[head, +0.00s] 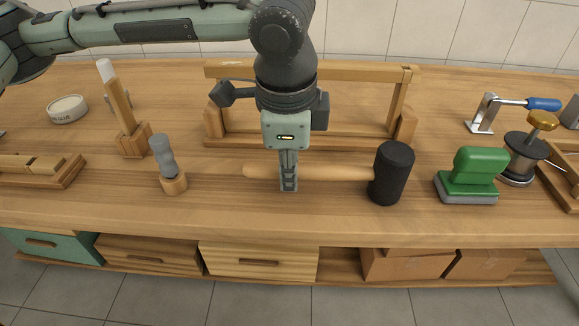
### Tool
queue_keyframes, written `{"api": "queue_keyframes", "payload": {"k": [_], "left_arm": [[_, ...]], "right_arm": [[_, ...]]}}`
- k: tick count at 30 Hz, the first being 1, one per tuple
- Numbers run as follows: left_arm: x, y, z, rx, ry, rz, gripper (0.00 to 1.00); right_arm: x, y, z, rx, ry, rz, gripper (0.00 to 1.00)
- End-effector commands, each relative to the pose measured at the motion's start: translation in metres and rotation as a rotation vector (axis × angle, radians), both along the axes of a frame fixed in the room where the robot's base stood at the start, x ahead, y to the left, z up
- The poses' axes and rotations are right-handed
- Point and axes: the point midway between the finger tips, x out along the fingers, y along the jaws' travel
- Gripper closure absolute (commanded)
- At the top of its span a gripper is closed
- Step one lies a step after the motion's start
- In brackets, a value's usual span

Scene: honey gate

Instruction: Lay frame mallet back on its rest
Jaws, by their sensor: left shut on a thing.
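The mallet has a pale wooden handle (342,172) and a black cylindrical head (391,173). It lies crosswise, with its head to the right and upright. My left gripper (289,184) points down and is shut on the handle, left of the head. I cannot tell whether the mallet touches the bench or hangs just above it. A wooden frame (400,98) with a top bar, side posts and a base stands behind the mallet. My left arm hides part of it. No separate mallet rest can be made out for certain. My right gripper is out of view.
A green-handled block (474,172) stands right of the mallet head, near a wire spool (522,158) and a blue-handled clamp (520,104). A grey-handled tool (164,156) stands in a wooden holder at left. The bench front (270,222) is clear.

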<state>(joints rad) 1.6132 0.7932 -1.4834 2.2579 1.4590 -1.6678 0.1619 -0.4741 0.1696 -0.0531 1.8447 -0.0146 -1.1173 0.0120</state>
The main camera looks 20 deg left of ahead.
Motion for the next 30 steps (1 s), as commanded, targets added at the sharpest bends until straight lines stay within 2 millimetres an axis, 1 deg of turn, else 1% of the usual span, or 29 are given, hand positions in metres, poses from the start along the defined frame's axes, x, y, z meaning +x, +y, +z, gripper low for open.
{"api": "queue_keyframes", "payload": {"k": [4, 5, 9, 10, 11, 20, 28, 29, 30], "left_arm": [[0.000, 0.000, -0.001, 0.000, 0.000, 0.001, 1.00], [0.000, 0.000, -0.001, 0.000, 0.001, 0.000, 0.77], [0.000, 0.000, -0.001, 0.001, 0.001, 0.000, 0.60], [0.000, 0.000, -0.001, 0.001, 0.001, 0.000, 0.56], [0.000, 0.000, -0.001, 0.001, 0.001, 0.000, 0.54], [-0.001, 0.000, 0.001, 0.002, 0.004, 0.000, 0.54], [-0.005, -0.001, 0.028, 0.002, 0.002, -0.001, 0.54], [-0.006, -0.001, 0.030, 0.002, 0.002, -0.001, 0.54], [-0.007, -0.002, 0.031, 0.001, 0.001, -0.001, 0.54]], "right_arm": [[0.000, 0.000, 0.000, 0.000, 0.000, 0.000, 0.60], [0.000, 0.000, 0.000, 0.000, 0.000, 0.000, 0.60], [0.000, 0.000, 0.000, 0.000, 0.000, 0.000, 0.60], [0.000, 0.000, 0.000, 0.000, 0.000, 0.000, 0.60], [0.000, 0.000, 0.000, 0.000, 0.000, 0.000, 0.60], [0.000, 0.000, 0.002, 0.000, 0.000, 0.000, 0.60], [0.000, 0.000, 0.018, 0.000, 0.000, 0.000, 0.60], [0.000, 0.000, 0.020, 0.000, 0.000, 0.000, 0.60], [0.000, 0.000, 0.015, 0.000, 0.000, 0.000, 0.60]]}}
